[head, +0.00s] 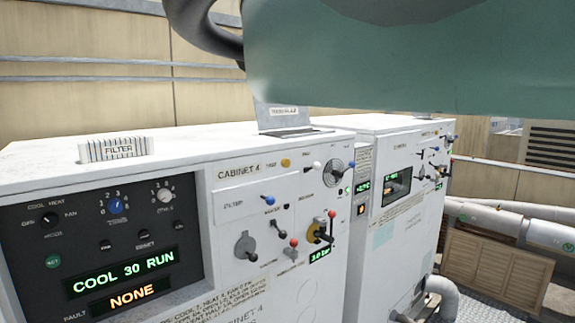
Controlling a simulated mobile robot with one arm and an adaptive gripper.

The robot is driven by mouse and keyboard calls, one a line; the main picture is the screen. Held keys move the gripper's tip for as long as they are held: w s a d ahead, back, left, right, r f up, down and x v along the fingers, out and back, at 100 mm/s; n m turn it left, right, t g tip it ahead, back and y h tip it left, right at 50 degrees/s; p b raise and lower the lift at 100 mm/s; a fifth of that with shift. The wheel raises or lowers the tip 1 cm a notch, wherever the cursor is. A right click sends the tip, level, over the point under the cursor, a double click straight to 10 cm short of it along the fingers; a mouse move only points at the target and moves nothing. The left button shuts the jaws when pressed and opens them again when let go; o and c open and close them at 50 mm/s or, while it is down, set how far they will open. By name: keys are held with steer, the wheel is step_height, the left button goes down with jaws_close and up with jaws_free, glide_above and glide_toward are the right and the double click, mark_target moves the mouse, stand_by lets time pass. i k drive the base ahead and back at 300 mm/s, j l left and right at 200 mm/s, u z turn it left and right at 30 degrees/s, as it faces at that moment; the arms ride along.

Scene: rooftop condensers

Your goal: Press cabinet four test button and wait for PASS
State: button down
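Cabinet four (60,160) is a white unit filling the left and middle of the head view, with a "CABINET 4" label (239,172) on its front. A small yellow-orange button (285,163) sits right of that label, beside small lettering that looks like "TEST". A green display (124,271) reads "COOL 30 RUN", and an amber fault display (127,297) reads "NONE". No "PASS" shows on the displays I can read. My gripper is not in view.
Levers and knobs, including a red-knobbed lever (330,222), stick out below the button. A filter block (116,148) rests on the cabinet top. A second white cabinet (395,225) stands to the right, with pipes (500,218) beyond. My teal arm part covers the upper right.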

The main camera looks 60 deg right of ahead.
mark_target(286, 163)
steer(key=l+z, duration=0.35)
steer(key=i+l+z, duration=0.15)
steer(key=l+z, duration=0.15)
steer(key=l, duration=0.25)
steer(key=i+l+z, duration=0.2)
steer(key=l+z, duration=0.15)
steer(key=i+l+z, duration=0.2)
steer(key=l+z, duration=0.15)
steer(key=i+l+z, duration=0.3)
steer(key=l, duration=0.15)
steer(key=k, duration=0.05)
